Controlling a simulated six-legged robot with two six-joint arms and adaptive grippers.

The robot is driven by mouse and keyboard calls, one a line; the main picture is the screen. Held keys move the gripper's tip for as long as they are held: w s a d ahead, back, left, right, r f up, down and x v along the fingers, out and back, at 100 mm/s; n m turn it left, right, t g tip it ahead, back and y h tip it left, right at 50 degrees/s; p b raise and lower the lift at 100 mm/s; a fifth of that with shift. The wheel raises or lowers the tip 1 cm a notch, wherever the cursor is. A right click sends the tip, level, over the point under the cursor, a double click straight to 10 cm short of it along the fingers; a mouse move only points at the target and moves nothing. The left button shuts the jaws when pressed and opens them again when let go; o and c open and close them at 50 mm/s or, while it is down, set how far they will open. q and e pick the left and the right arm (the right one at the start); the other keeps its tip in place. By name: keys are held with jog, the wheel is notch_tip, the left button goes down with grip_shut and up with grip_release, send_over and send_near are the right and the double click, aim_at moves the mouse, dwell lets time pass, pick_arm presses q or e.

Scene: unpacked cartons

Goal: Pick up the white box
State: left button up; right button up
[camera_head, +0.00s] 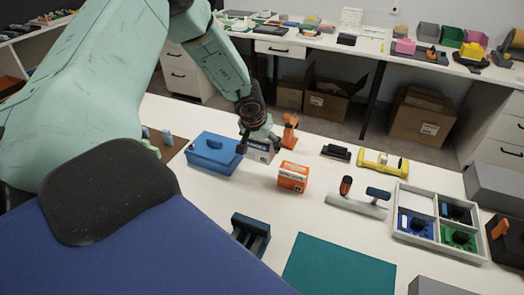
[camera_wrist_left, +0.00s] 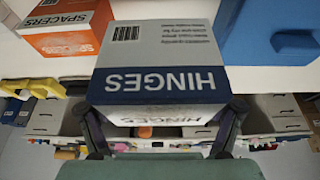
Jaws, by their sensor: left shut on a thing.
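The white box (camera_head: 260,151) has a dark blue band and stands between the blue case and the orange box. In the left wrist view, the white box (camera_wrist_left: 160,70) fills the centre, and its band reads HINGES, upside down. My left gripper (camera_head: 258,141) comes from above and is shut on it. In the left wrist view, the two dark fingers of the left gripper (camera_wrist_left: 160,118) sit at either side of the box. I cannot tell whether its base touches the table. My right gripper is not in view.
A blue case (camera_head: 214,153) stands close left of the white box. An orange box (camera_head: 293,177), marked SPACERS in the wrist view, stands close right. An orange tool (camera_head: 290,132) is behind. A divided tray (camera_head: 440,222) and a green mat (camera_head: 338,268) lie further right and nearer.

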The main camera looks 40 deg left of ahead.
pick_arm(q)
notch_tip(320, 180, up, 20)
jog(key=p, duration=0.4)
jog(key=shift+f+p, duration=0.2)
jog(key=shift+p, duration=0.15)
